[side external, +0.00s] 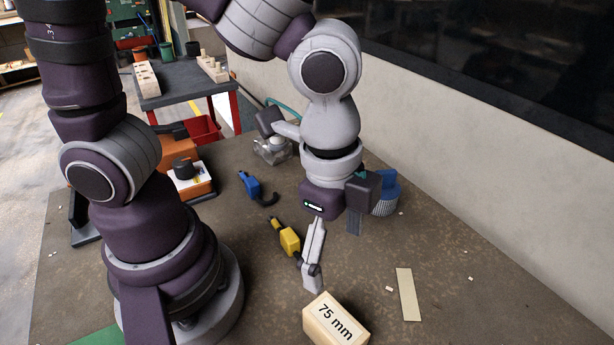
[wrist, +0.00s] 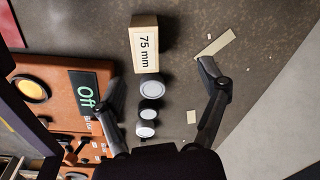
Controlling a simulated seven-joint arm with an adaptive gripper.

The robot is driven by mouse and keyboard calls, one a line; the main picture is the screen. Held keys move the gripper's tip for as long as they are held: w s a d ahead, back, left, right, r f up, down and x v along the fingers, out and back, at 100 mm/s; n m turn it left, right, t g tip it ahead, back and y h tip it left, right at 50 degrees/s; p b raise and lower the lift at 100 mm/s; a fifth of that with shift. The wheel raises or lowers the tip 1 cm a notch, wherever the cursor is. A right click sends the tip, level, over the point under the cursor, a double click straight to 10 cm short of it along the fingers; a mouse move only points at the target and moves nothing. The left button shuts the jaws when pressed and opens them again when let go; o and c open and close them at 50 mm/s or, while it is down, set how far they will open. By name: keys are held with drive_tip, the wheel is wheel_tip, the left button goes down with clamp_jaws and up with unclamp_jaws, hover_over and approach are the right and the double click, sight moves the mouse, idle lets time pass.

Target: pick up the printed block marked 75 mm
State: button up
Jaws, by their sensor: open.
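The printed block marked 75 mm (side external: 335,322) is a pale wood-coloured box on the worktable, at the bottom edge of the side view with its lettering facing up. It shows in the wrist view (wrist: 145,45) at the top, ahead of and between the fingers, apart from both. My gripper (side external: 335,258) hangs above the table, behind the block in the side view.
A yellow tool (side external: 288,238) and a blue tool (side external: 251,186) lie left of my gripper. A blue ribbed item (side external: 386,193) stands behind it. A flat pale strip (side external: 408,294) lies right of the block. A wall (side external: 500,170) borders the table's right side.

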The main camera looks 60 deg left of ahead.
sight(336, 322)
drive_tip(key=s+d+f+m, duration=0.2)
drive_tip(key=shift+d+f+m+g+y, duration=0.25)
drive_tip(key=shift+f+m+g+y, duration=0.05)
drive_tip(key=shift+f+m+g, duration=0.1)
drive_tip(key=f, duration=0.6)
drive_tip(key=w+f, duration=0.1)
drive_tip(key=f, duration=0.3)
drive_tip(key=shift+d, duration=0.1)
drive_tip(key=shift+c, duration=0.4)
drive_tip(key=c, duration=1.2)
